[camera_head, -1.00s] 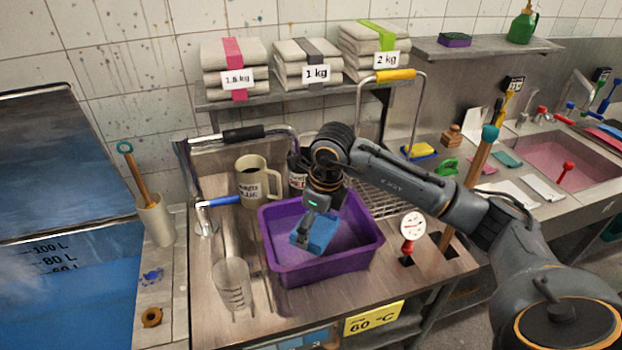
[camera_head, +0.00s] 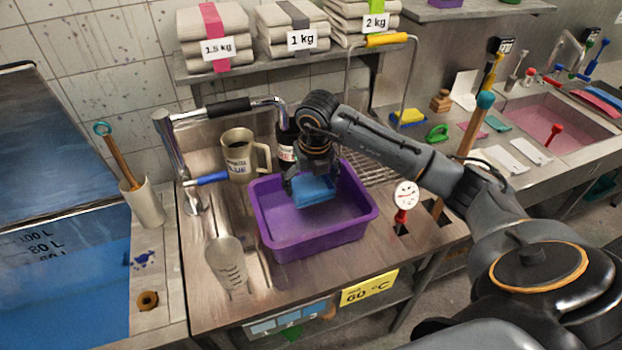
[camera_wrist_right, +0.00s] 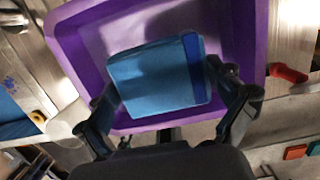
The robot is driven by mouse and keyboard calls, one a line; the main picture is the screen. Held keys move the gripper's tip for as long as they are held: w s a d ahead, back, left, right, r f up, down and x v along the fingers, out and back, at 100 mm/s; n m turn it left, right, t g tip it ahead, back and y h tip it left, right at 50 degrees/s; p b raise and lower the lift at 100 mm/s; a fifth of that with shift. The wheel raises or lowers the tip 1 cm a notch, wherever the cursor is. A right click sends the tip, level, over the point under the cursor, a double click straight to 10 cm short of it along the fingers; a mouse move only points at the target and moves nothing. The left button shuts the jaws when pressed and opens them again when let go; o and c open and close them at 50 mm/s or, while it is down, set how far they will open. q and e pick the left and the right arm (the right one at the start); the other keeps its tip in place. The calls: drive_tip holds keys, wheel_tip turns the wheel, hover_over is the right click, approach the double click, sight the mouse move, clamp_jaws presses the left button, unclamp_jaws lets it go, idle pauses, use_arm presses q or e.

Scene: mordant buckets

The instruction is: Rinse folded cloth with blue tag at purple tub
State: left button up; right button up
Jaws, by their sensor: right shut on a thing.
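The purple tub (camera_head: 283,240) stands on the metal counter and also shows in the right wrist view (camera_wrist_right: 82,40). My right gripper (camera_head: 312,192) is over the back part of the tub, pointing down. It is shut on the folded blue cloth (camera_head: 314,190), whose sides lie between the two fingers in the right wrist view (camera_wrist_right: 155,80). A darker blue band, the tag (camera_wrist_right: 193,68), runs along one edge of the cloth. I cannot tell whether the cloth touches the tub's bottom. My left gripper is not in view.
A beige mug (camera_head: 238,160) and a dark bottle (camera_head: 286,146) stand behind the tub. A tap with a blue lever (camera_head: 207,179) and a clear measuring jug (camera_head: 229,262) are at its left. A round dial on a red stand (camera_head: 405,198) is close at its right.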

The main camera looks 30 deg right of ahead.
wheel_tip(320, 180, down, 4)
drive_tip(key=shift+r+b, duration=0.1)
drive_tip(key=shift+b, duration=0.95)
drive_tip(key=shift+f+b, duration=1.8)
drive_tip(key=shift+f, duration=1.15)
drive_tip(key=shift+w+a, duration=0.1)
drive_tip(key=shift+w, duration=0.05)
drive_tip(key=shift+w+a, duration=0.1)
drive_tip(key=shift+w, duration=0.1)
drive_tip(key=shift+s+d, duration=0.45)
drive_tip(key=shift+s, duration=0.3)
drive_tip(key=shift+w+a+b, duration=0.45)
drive_tip(key=shift+w, duration=0.35)
drive_tip(key=shift+s+d, duration=0.45)
drive_tip(key=shift+s, duration=0.35)
drive_tip(key=shift+w, duration=0.1)
